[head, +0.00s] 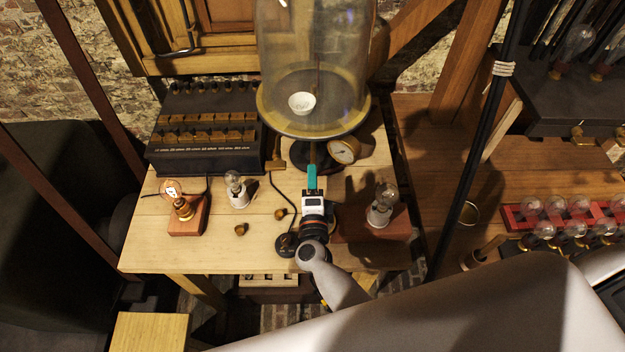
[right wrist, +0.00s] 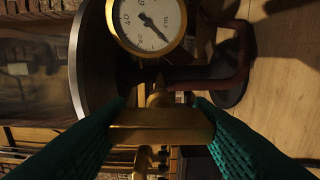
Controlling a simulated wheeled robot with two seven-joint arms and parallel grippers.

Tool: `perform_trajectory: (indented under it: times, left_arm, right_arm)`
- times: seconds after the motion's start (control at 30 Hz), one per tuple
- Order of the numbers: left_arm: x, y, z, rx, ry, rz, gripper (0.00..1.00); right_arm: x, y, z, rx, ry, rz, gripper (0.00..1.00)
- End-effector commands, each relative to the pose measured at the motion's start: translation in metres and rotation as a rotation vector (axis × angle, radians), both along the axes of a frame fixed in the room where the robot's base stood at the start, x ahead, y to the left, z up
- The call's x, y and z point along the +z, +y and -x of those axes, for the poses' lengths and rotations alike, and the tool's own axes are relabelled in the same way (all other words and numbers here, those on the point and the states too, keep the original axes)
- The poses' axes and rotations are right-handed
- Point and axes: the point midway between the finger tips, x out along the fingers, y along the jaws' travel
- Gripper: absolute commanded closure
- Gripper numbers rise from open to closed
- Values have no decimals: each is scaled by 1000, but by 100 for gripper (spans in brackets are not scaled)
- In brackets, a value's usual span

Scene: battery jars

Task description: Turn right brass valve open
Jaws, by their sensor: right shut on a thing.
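My right gripper (head: 312,180) reaches in from the front of the bench, its teal fingers just below the base of the glass bell jar (head: 318,45). In the right wrist view, my right gripper (right wrist: 155,125) is shut on the brass valve handle (right wrist: 165,128), with one teal finger on each side of the bar. The handle lies across the picture, close under the dial gauge (right wrist: 150,22). In the head view my gripper hides this valve. Another brass fitting (head: 277,164) shows left of the gripper. My left gripper is not in view.
The dial gauge (head: 345,151) is just right of my gripper. A lit bulb on a wooden block (head: 187,219), a white-socket bulb (head: 237,190) and another bulb (head: 382,205) stand on the bench. A dark battery box (head: 205,150) is at the back left.

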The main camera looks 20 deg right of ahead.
Motion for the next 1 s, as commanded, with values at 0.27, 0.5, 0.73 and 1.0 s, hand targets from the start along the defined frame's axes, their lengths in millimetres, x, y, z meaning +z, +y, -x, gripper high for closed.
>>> perform_trajectory:
  times: [0.27,0.5,0.73,1.0]
  left_arm:
    - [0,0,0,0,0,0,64]
    - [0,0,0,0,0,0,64]
    - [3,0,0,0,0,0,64]
    - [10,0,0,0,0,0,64]
  right_arm:
    - [-2,0,1,1,4,3,36]
    - [-1,0,0,1,2,2,31]
    - [0,4,13,1,3,2,31]
    - [-1,19,67,2,6,1,31]
